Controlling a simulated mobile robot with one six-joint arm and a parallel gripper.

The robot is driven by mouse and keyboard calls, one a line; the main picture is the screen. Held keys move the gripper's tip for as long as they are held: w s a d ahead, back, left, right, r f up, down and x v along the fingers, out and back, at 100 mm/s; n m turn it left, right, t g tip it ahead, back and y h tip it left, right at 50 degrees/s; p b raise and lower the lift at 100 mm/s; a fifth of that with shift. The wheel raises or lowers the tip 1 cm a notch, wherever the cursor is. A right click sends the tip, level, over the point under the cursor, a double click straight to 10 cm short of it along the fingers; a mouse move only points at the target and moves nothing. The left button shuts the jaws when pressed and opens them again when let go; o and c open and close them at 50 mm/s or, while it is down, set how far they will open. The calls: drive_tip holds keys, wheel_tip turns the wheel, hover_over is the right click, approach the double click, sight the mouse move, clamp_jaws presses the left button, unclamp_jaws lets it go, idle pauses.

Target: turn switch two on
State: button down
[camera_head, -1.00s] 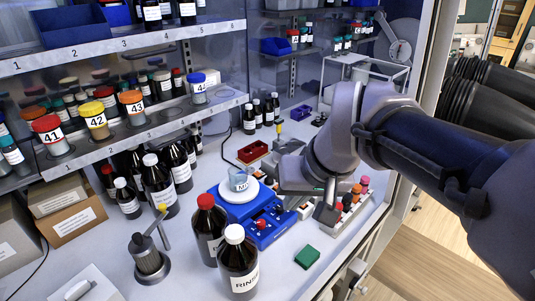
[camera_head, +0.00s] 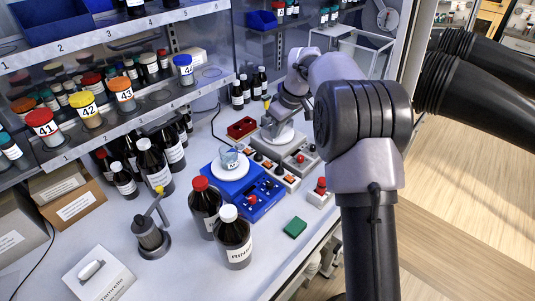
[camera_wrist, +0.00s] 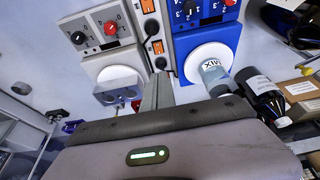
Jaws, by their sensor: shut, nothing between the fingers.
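A white switch strip (camera_head: 273,170) with several orange rocker switches runs between the blue stirrer and the grey hotplate. In the wrist view the strip (camera_wrist: 148,15) shows orange rockers near the top centre. I cannot read which rocker is number two, or whether any is on. My gripper (camera_head: 271,124) is over the back end of the bench, by the hotplate, apart from the rockers. In the wrist view its shut, empty fingers (camera_wrist: 157,80) point toward the strip's cord end.
The blue stirrer (camera_head: 262,207) carries a beaker (camera_head: 230,160); the grey hotplate (camera_head: 300,160) flanks the strip's other side. A red-buttoned box (camera_head: 319,195), green block (camera_head: 295,228) and dark bottles (camera_head: 233,240) stand in front. A red tray (camera_head: 241,128) lies behind.

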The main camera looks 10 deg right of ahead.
sight(265, 161)
drive_tip(key=b+x, duration=0.1)
drive_tip(key=x, duration=0.5)
drive_tip(key=b+x, duration=0.2)
drive_tip(key=x, duration=0.5)
drive_tip(key=shift+s+d+f, duration=0.15)
drive_tip(key=shift+f, duration=0.15)
drive_tip(key=shift+f+b, duration=0.25)
drive_tip(key=shift+b, duration=0.05)
